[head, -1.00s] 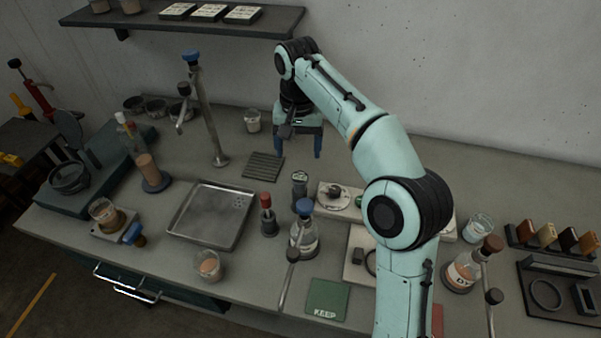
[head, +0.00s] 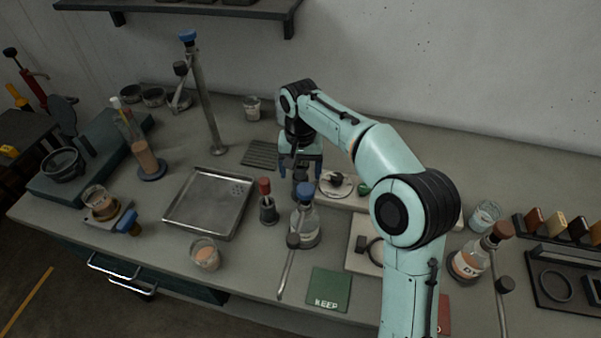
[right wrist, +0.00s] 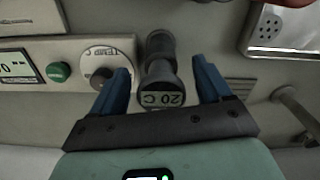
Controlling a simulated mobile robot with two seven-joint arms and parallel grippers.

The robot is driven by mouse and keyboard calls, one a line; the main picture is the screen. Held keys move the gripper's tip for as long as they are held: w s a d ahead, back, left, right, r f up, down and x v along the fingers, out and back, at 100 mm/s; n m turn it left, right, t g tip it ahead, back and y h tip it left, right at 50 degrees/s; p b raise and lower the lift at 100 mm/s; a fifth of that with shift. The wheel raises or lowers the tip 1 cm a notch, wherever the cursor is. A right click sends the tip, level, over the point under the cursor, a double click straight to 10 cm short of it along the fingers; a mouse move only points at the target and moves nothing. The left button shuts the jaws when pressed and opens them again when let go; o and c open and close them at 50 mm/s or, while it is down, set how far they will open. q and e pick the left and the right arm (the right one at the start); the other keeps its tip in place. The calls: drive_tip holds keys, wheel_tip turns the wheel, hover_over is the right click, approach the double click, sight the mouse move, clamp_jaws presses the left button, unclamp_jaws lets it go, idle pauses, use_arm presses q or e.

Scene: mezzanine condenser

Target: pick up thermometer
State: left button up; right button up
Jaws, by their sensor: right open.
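The thermometer (right wrist: 160,68) is a dark, waisted piece with a pale "20 C" label in the right wrist view. There it stands between the two blue fingers of my right gripper (right wrist: 161,76), which is open with a gap on either side. In the head view the gripper (head: 300,170) points down over the thermometer (head: 299,177), which is partly hidden by the fingers and hand. I cannot tell how far the fingertips reach down beside it. My left gripper is not in view.
A stirrer unit with a white dial (head: 336,183) and green knob (right wrist: 58,71) stands close beside the thermometer. A blue-capped bottle (head: 305,222), a red-topped bottle (head: 268,208) and a metal tray (head: 178,212) are in front. A dark ribbed mat (head: 260,153) lies left.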

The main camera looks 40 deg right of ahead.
drive_tip(key=c, duration=1.1)
drive_tip(key=shift+c, duration=0.2)
